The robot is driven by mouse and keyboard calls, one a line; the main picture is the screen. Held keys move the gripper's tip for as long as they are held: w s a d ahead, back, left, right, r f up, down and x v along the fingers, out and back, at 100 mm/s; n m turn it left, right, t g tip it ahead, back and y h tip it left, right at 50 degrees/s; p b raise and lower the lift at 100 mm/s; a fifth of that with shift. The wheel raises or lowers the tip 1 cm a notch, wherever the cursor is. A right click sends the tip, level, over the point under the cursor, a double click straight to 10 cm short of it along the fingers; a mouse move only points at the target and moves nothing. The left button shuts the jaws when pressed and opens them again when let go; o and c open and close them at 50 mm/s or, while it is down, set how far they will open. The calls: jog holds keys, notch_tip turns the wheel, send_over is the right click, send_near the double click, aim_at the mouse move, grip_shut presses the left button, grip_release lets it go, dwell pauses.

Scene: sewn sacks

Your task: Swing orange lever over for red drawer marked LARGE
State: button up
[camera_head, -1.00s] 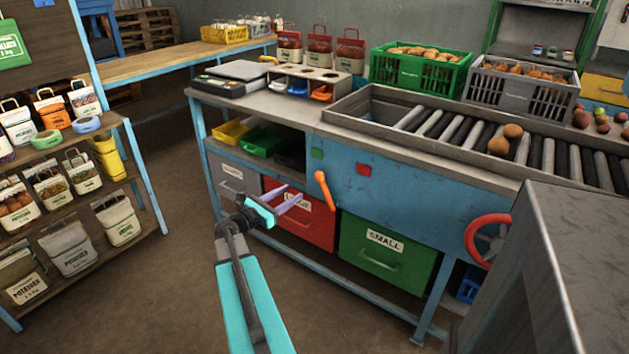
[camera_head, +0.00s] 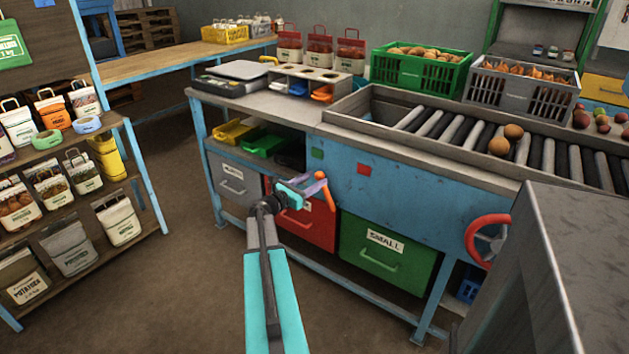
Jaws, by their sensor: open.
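The orange lever (camera_head: 329,197) is on the blue front of the bench. Its knob end is at the top and its arm slants down to the right, over the right side of the red drawer. The red drawer (camera_head: 312,233) appears closed; my gripper hides its label. My gripper (camera_head: 316,187) is open, with its lilac fingers at the lever and overlapping it in the picture. I cannot tell whether they touch it or stand on both sides of it.
A grey drawer (camera_head: 235,182) is left of the red one, and a green drawer marked SMALL (camera_head: 385,258) is right. A red handwheel (camera_head: 487,238) sits further right. A grey metal housing (camera_head: 560,270) fills the lower right.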

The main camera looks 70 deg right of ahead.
jog(key=shift+s+d, duration=0.2)
jog(key=shift+d, duration=0.25)
grip_shut()
jog(key=shift+s, duration=0.1)
jog(key=shift+s+a+r+m+b, duration=0.2)
jog(key=shift+s+m+b, duration=0.15)
jog(key=shift+s+m, duration=0.15)
jog(key=shift+s+a+r+m+b, duration=0.15)
jog(key=shift+s+r+m+b, duration=0.05)
jog(key=shift+s+m+b, duration=0.2)
jog(key=shift+s+a+f+m+t+y+b, duration=0.2)
jog(key=shift+s+a+m+b, duration=0.25)
jog(key=shift+s+m+b, duration=1.15)
jog(key=shift+s+a+m+t+y+b, duration=0.15)
jog(key=shift+s+a+m+t+b, duration=0.25)
jog(key=shift+s+m+b, duration=1.15)
jog(key=shift+s+a+f+m+t+y+b, duration=0.15)
jog(key=shift+s+a+m+b, duration=0.3)
jog(key=shift+s+m+b, duration=1.1)
jog(key=shift+s+n+p, duration=0.5)
jog(key=shift+s, duration=0.05)
